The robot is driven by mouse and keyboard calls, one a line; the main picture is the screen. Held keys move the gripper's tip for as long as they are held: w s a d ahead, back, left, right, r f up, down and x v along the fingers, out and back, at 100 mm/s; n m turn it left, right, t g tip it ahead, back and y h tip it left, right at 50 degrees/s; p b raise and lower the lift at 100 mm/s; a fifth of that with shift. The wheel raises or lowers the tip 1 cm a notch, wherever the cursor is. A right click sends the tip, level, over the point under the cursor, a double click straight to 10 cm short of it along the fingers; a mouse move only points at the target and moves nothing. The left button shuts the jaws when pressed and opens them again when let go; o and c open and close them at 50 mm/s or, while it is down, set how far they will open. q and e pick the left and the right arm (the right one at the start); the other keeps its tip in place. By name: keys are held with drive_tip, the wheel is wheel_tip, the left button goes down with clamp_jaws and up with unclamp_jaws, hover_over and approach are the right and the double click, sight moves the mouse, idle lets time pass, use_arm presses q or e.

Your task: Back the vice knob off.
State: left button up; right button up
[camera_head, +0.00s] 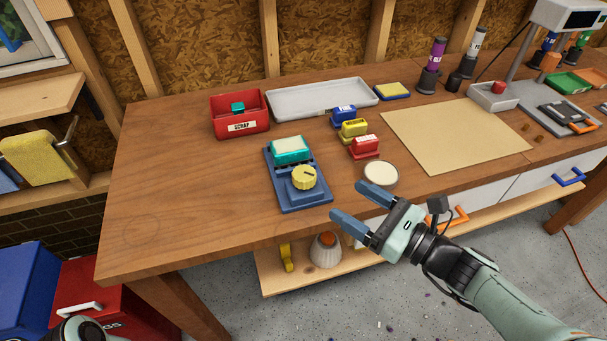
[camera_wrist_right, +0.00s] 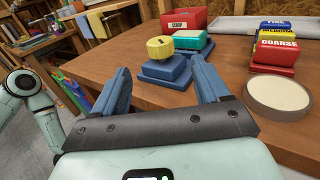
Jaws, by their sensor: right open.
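The blue vice (camera_head: 297,187) sits on the wooden bench near its front edge. Its round yellow knob (camera_head: 304,177) is on top at the near end, with a dark mark on its face. A teal block with a pale top (camera_head: 290,149) sits at the vice's far end. My right gripper (camera_head: 348,201) is open and empty, to the right of the vice and nearer than it, apart from it. In the right wrist view the knob (camera_wrist_right: 160,48) shows ahead between the two blue fingers. At the lower left of the head view, part of my left arm shows; its fingers are out of frame.
A red SCRAP bin (camera_head: 240,126) holding a teal piece and a grey tray (camera_head: 320,98) stand behind. Blue, yellow and red labelled blocks (camera_head: 364,147) and a round pale disc (camera_head: 381,173) are right of the vice. The bench left of the vice is clear.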

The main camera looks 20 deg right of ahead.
sight(314, 180)
drive_tip(key=b+x, duration=0.2)
drive_tip(key=x, duration=0.9)
drive_tip(key=shift+f, duration=0.2)
drive_tip(key=shift+w+a+r+b, duration=0.1)
drive_tip(key=shift+w+a+b, duration=0.2)
drive_tip(key=shift+w+b, duration=0.1)
use_arm(q)
drive_tip(key=shift+t+y, duration=0.4)
drive_tip(key=shift+t, duration=0.4)
drive_tip(key=w+f, duration=0.1)
drive_tip(key=w+a+f, duration=0.1)
drive_tip(key=w, duration=0.1)
drive_tip(key=w+a+f, duration=0.1)
drive_tip(key=shift+w+a+f, duration=0.1)
drive_tip(key=shift+w+a, duration=0.05)
drive_tip(key=shift+w, duration=0.1)
